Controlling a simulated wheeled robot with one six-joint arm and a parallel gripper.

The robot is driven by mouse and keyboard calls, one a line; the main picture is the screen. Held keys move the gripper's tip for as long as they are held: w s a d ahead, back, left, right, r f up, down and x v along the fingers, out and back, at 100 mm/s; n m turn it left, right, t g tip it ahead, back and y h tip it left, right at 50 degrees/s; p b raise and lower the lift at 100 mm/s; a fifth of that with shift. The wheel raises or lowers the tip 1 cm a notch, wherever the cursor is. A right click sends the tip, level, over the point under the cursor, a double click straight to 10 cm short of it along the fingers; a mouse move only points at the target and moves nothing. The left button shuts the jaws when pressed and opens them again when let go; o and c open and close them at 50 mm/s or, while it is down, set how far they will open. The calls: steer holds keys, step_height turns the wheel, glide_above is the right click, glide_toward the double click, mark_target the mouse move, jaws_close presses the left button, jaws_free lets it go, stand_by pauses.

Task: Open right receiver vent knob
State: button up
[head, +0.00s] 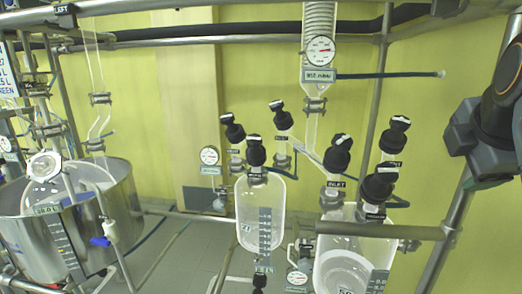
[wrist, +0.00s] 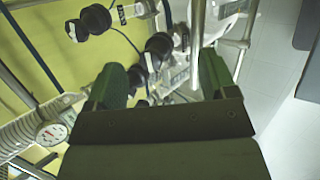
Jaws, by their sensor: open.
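The right receiver (head: 345,262) is a clear glass vessel at the lower right of the head view. Several black knobs with white marks stand above it: one front right (head: 378,187), one left (head: 337,155) over an inlet label, and one back right (head: 397,138). The labels of the other two are too small to read, so I cannot tell which is the vent knob. My gripper (wrist: 161,80) is open and empty in the wrist view. Black knobs (wrist: 158,46) show beyond its fingers, apart from them; another knob (wrist: 95,21) is at the upper left.
The left receiver (head: 260,215) with its own knobs stands beside the right one. A metal rail (head: 400,231) crosses in front of the right receiver. A coiled glass condenser with a gauge (head: 320,50) hangs above. A steel pot (head: 100,215) stands at the left.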

steer(key=w+a+f+m+g+y, duration=0.1)
steer(key=w+a+f+m, duration=0.15)
steer(key=f+m, duration=0.65)
steer(key=w+a+f+m+g+y, duration=0.1)
steer(key=a+f+m, duration=0.2)
steer(key=f+m, duration=0.65)
steer(key=s+a+f+n+y, duration=0.1)
steer(key=s+a+f, duration=0.1)
steer(key=a+f, duration=0.3)
steer(key=s+a+f+n+g+y, duration=0.1)
steer(key=s+a+f, duration=0.1)
steer(key=a+f, duration=0.3)
step_height(320, 180, down, 4)
steer(key=shift+s+f, duration=0.25)
steer(key=shift+s, duration=0.15)
